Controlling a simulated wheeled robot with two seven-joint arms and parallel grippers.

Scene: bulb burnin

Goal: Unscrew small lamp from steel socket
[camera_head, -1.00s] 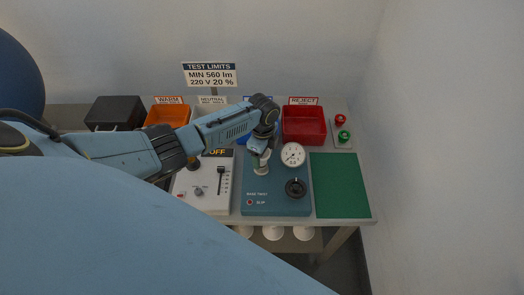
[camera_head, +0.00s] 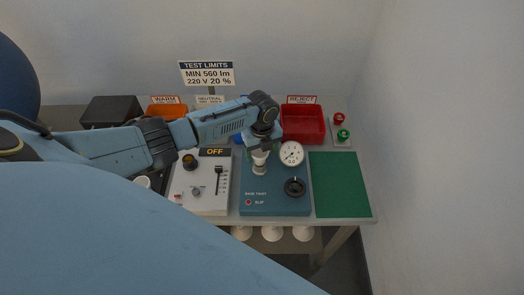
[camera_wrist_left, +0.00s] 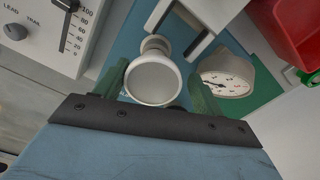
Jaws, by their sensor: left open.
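The small lamp (camera_head: 260,157) is white and stands upright on the teal base-twist box (camera_head: 275,205). In the left wrist view the lamp (camera_wrist_left: 153,80) shows its round white face between the fingers, with a narrower pale part behind it. The steel socket under it is mostly hidden, so I cannot tell how far the lamp is seated. My left gripper (camera_head: 262,146) is above the lamp. In the wrist view the left gripper (camera_wrist_left: 160,88) is open, its green fingers on both sides of the lamp, with a gap visible at the right finger.
A round dial gauge (camera_head: 291,154) and black knob (camera_head: 295,187) are right of the lamp. A white panel (camera_head: 205,203) reading OFF is left. A red reject bin (camera_head: 303,124) stands behind. The green mat (camera_head: 340,185) is bare.

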